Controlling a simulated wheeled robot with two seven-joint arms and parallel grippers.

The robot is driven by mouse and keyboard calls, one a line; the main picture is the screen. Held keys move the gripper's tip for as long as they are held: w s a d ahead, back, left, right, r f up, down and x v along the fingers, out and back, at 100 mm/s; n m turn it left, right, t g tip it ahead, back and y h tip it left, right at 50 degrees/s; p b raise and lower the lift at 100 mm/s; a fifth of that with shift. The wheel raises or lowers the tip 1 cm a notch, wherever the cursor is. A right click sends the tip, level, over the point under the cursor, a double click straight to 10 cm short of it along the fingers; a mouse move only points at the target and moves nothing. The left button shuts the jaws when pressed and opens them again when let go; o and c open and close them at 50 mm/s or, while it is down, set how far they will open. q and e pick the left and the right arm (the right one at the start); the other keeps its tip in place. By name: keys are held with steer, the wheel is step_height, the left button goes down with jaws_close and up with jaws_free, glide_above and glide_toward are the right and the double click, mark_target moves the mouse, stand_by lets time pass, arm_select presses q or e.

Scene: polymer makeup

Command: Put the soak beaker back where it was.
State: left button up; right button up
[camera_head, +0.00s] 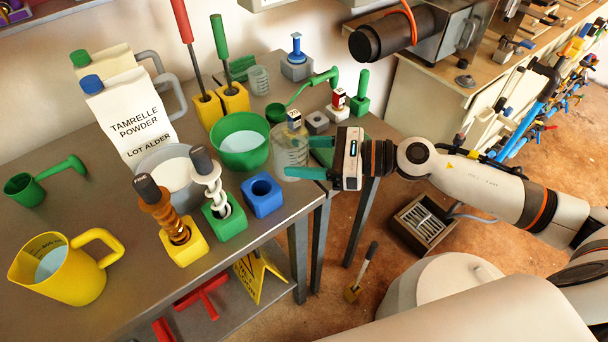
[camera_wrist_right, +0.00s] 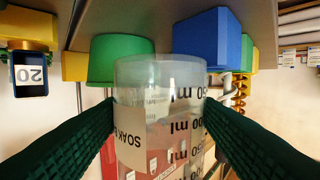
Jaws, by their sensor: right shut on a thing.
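The soak beaker (camera_head: 288,158) is a clear glass beaker at the right part of the metal table, just right of the green bowl (camera_head: 241,146). My right gripper (camera_head: 299,158) comes in from the right with its green fingers on either side of it. In the right wrist view the beaker (camera_wrist_right: 160,115) is clamped between the fingers, showing a pale label reading "SOAK" and volume marks. That view is turned upside down. I cannot tell whether its base touches the table. My left gripper is not in view.
A blue holder (camera_head: 262,195), a green holder with a white spiral tool (camera_head: 222,214) and a tub (camera_head: 177,185) stand left of the beaker. Small blocks (camera_head: 317,122) stand behind it. The table's right edge (camera_head: 322,196) is close.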

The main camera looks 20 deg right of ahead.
steer(key=shift+f+b, duration=0.35)
steer(key=shift+f, duration=1.95)
steer(key=shift+f, duration=0.2)
steer(key=o, duration=0.8)
steer(key=shift+r, duration=0.1)
steer(key=shift+r, duration=0.15)
